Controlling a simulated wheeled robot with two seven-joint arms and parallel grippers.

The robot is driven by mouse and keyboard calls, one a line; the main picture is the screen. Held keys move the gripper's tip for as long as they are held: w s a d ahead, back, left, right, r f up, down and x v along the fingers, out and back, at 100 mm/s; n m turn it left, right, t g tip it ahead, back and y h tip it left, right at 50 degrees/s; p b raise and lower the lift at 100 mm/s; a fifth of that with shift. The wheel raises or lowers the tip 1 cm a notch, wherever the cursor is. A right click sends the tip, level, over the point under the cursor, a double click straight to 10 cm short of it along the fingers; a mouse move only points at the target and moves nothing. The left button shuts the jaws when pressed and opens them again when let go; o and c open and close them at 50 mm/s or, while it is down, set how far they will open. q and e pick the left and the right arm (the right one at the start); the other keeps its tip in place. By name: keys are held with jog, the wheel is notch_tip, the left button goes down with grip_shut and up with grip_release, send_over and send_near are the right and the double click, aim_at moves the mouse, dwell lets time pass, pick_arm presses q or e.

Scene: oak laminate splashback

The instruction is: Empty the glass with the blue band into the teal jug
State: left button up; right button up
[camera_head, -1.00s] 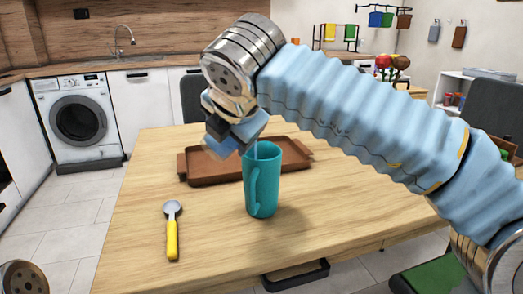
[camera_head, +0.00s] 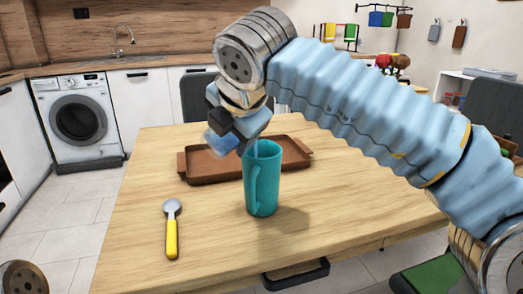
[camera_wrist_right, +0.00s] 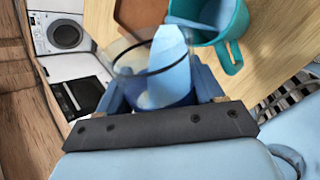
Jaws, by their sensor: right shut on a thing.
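The teal jug (camera_head: 265,185) stands upright on the table, its handle towards the front left. The jug's mouth and handle also show in the right wrist view (camera_wrist_right: 240,25). My right gripper (camera_head: 236,138) is at the jug's rim, up and to its left. In the right wrist view it is shut on the clear glass with the blue band (camera_wrist_right: 125,70), which leans towards the jug. A pale blue shape, which looks like liquid, shows in the glass and in the jug's mouth. The gripper hides most of the glass in the head view. My left gripper is not in view.
A brown tray (camera_head: 200,168) lies just behind the jug. A spoon with a yellow handle (camera_head: 172,238) lies on the wooden table (camera_head: 135,205) to the left. The table between spoon and jug is clear. A dark chair (camera_head: 195,97) stands behind the table.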

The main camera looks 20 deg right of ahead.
jog(key=shift+f+g+y, duration=0.15)
jog(key=shift+g+y, duration=0.15)
dwell(0.4)
jog(key=shift+w+d+r+m+g+y+p, duration=0.35)
jog(key=shift+d+r+m+y+p, duration=0.15)
jog(key=shift+d+y, duration=0.1)
dwell(0.7)
jog(key=shift+w+d+r+m+g+y+p, duration=0.1)
jog(key=shift+r+m+g+y+p, duration=0.25)
jog(key=shift+y+p, duration=0.25)
dwell(0.7)
jog(key=shift+f, duration=0.2)
dwell(0.3)
